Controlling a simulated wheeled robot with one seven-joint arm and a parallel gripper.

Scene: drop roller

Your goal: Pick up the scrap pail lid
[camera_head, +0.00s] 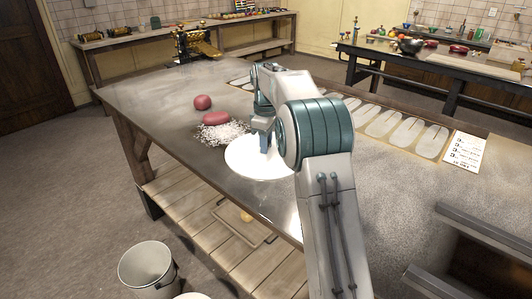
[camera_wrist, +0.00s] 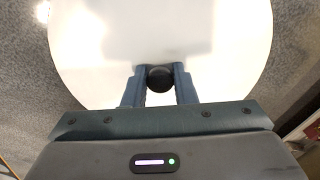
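The scrap pail lid (camera_wrist: 220,60) is a round white disc with a black knob (camera_wrist: 160,79) in its middle. It fills most of the wrist view. In the head view the lid (camera_head: 245,160) shows at the steel table's near side, partly hidden by my arm. My gripper (camera_wrist: 160,77) is over the lid, its two blue-grey fingers on either side of the knob, with no clear gap between. In the head view my gripper (camera_head: 265,143) points down at the lid. I cannot tell whether the lid rests on the table or is slightly above it.
A pile of white shreds (camera_head: 222,133) with a red lump (camera_head: 215,118) lies beside the lid; another red lump (camera_head: 202,102) lies behind. A grey pail (camera_head: 147,268) stands on the floor at the lower left. The steel table's (camera_head: 150,95) left part is clear.

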